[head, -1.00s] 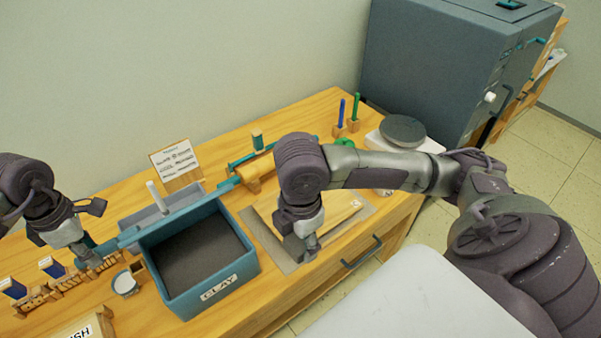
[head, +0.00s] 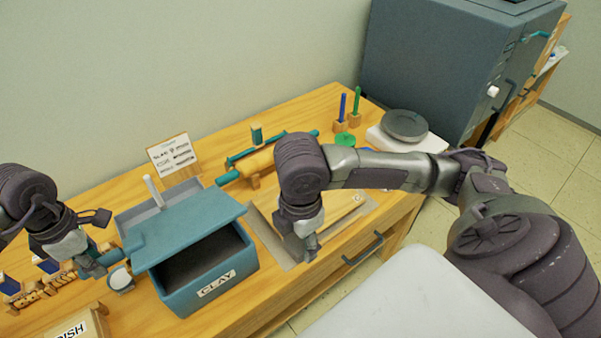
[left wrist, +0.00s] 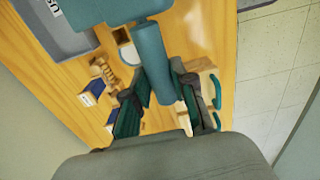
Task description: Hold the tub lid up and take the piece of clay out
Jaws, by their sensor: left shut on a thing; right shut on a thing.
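The teal clay tub (head: 180,298) stands on the wooden table with its CLAY label facing me. Its lid (head: 190,222) slants over the tub, covering the back part, and the dark inside shows through a gap at the front. My left gripper (head: 104,262) is shut on the lid's teal bar handle, at the lid's left side; in the left wrist view the handle (left wrist: 152,55) lies between the fingers. My right gripper (head: 306,248) is shut right of the tub, low over the board. The piece of clay in it is mostly hidden by the fingers.
A pale board on a grey mat (head: 270,240) lies under my right gripper. Behind are a sign (head: 173,157), a grey tray (head: 135,215) and a rolling pin (head: 258,162). A white cup (head: 121,279) stands close to my left gripper. A scale (head: 404,127) is at the right.

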